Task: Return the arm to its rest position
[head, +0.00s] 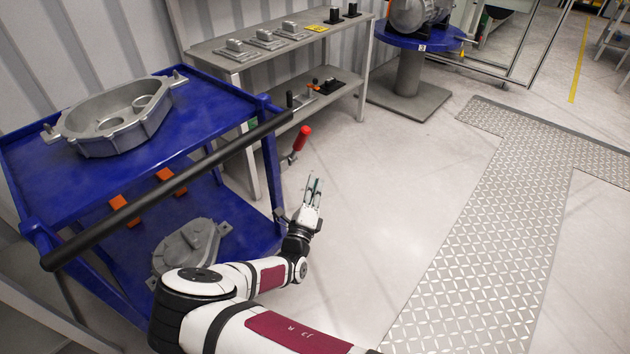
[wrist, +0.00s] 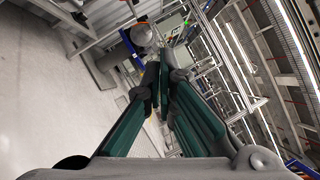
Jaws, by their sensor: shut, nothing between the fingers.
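My white and dark red arm reaches out from the bottom of the head view over the floor, just right of the blue cart. My gripper (head: 314,187) points away from me and a little upward, in front of the grey shelf. Its fingers are shut and empty. In the wrist view my gripper (wrist: 163,75) shows two long fingers with green pads that meet at the tips. Nothing is held between them.
A blue cart (head: 215,105) with a black handle stands left, bearing a metal housing (head: 112,115) above and a grey cover (head: 188,246) below. A grey shelf (head: 222,62) stands behind. A blue round stand (head: 408,75) is farther back. Floor to the right is clear.

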